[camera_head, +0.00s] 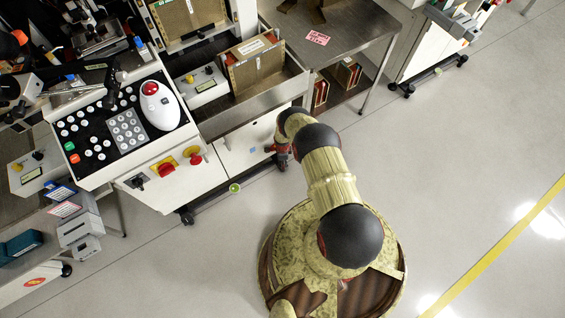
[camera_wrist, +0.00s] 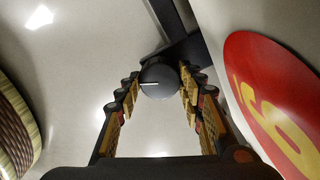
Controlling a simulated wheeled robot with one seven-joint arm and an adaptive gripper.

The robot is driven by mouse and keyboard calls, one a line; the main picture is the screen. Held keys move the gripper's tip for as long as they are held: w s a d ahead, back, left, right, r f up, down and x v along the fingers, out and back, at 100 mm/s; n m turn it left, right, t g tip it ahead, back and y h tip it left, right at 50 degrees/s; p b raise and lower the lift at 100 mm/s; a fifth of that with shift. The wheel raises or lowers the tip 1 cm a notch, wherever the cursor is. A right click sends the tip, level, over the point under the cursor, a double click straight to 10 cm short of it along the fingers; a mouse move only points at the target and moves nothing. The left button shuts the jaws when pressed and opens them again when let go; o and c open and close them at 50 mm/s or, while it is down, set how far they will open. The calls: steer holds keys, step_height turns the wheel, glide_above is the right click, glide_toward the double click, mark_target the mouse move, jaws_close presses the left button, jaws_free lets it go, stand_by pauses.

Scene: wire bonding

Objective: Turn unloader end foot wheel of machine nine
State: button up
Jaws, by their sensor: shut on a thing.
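In the wrist view, a round dark grey foot wheel (camera_wrist: 159,75) with a short white line on its face sits between the fingertips of my gripper (camera_wrist: 161,90). My gripper is shut on this wheel, with one finger at each side of it. A dark bar or leg runs behind the wheel towards the upper right. In the head view, my gripper (camera_head: 282,158) is low beside the white machine cabinet (camera_head: 240,150), near its right lower corner. The wheel is hidden or too small to make out there.
A red oval sign (camera_wrist: 262,75) with a yellow numeral is close right of my gripper. In the head view, a green-rimmed foot (camera_head: 235,188) and a black caster (camera_head: 187,216) stand on the floor left of my gripper. A steel table (camera_head: 345,35) is behind. Floor at right is clear.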

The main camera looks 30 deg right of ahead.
steer(key=o, duration=1.1)
steer(key=shift+c, duration=0.2)
steer(key=shift+o, duration=0.5)
steer(key=shift+n, duration=0.3)
